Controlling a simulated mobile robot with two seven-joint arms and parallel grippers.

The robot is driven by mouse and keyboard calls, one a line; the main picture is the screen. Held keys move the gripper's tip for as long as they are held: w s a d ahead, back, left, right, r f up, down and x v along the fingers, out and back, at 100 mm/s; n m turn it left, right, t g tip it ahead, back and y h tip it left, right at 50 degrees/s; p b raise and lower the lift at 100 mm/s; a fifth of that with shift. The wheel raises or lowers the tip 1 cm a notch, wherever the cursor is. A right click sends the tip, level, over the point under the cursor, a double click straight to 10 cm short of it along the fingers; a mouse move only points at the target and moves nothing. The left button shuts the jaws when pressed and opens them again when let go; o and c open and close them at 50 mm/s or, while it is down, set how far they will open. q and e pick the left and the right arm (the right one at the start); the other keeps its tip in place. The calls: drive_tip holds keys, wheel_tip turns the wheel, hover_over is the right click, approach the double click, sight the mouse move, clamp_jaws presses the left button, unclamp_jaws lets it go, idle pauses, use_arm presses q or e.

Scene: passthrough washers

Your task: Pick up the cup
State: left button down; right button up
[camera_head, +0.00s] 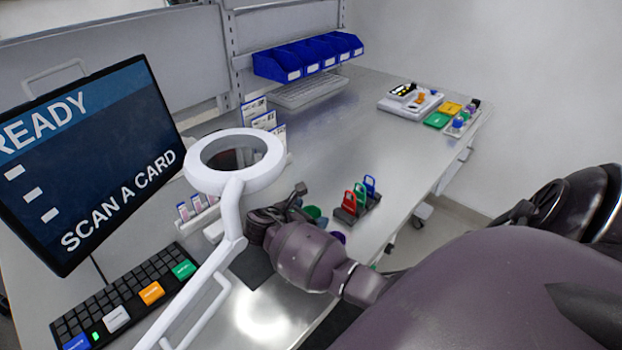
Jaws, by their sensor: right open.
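My right arm reaches in from the right over the metal bench (335,120). Its gripper (272,212) is open above the bench, close to the white ring-shaped magnifier lamp. I cannot make out a cup for certain. A green rounded thing (312,212) and a purple one (338,237) show just behind my wrist, partly hidden by it. I cannot tell whether either is the cup. Whether the fingers touch anything is hidden. My left gripper is not in view.
The lamp (264,168) and its arm cross the left. A screen (90,160) and keyboard (125,305) stand further left. A rack with red, green and blue tags (360,203) is right of my gripper. Blue bins (305,58) hang behind. The bench middle is clear.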

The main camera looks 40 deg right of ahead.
drive_tip(key=c, duration=1)
